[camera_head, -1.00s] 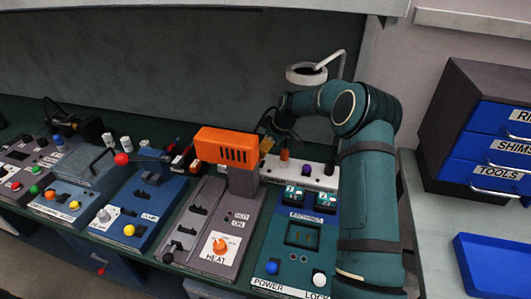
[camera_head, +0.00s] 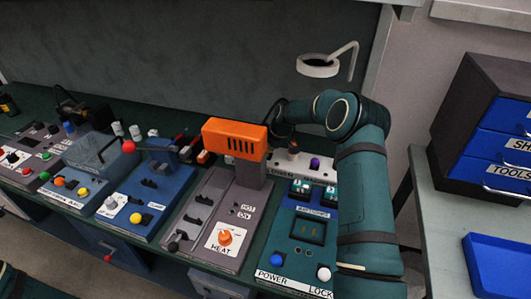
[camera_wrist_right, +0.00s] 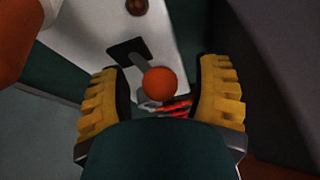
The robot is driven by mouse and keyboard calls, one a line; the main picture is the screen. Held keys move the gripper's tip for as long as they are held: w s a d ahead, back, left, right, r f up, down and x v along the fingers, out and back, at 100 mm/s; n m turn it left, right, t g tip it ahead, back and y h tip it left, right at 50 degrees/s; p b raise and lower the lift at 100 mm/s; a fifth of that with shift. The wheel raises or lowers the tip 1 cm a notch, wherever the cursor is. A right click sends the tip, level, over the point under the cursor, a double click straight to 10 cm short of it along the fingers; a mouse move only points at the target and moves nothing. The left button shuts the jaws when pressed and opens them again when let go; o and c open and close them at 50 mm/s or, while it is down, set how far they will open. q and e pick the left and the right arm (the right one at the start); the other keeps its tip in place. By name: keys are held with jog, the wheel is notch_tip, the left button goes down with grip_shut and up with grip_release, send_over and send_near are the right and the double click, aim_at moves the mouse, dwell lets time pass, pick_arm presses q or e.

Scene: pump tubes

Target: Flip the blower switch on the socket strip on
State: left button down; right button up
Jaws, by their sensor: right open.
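The white socket strip (camera_head: 326,176) stands behind the teal panel in the head view. A brown knob (camera_head: 293,150) and a purple knob (camera_head: 314,164) show on it. In the right wrist view, the strip (camera_wrist_right: 88,35) carries a lever with an orange ball (camera_wrist_right: 160,84), rising from a dark plate. No label by this lever is readable. My right gripper (camera_wrist_right: 161,70) is open, with its yellow fingers on both sides of the ball and gaps between. My left gripper is out of view.
The orange housing (camera_head: 235,139) on its post stands just left of the strip's visible part. A ring on a bent rod (camera_head: 318,67) rises behind my right arm. Blue drawers (camera_head: 500,155) and a blue tray (camera_head: 492,262) are at the right. Several control panels fill the bench leftward.

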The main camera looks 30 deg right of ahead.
grip_shut()
jog(key=shift+w+d+r+m+g+y, duration=0.2)
jog(key=shift+w+d+m+g+y, duration=0.15)
jog(key=shift+g+y, duration=0.3)
jog(key=shift+w+d+g+y, duration=0.2)
jog(key=shift+g+y, duration=0.15)
jog(key=shift+y, duration=0.2)
jog(key=shift+w+d+r+y, duration=0.1)
jog(key=shift+y, duration=0.2)
jog(key=shift+g, duration=0.3)
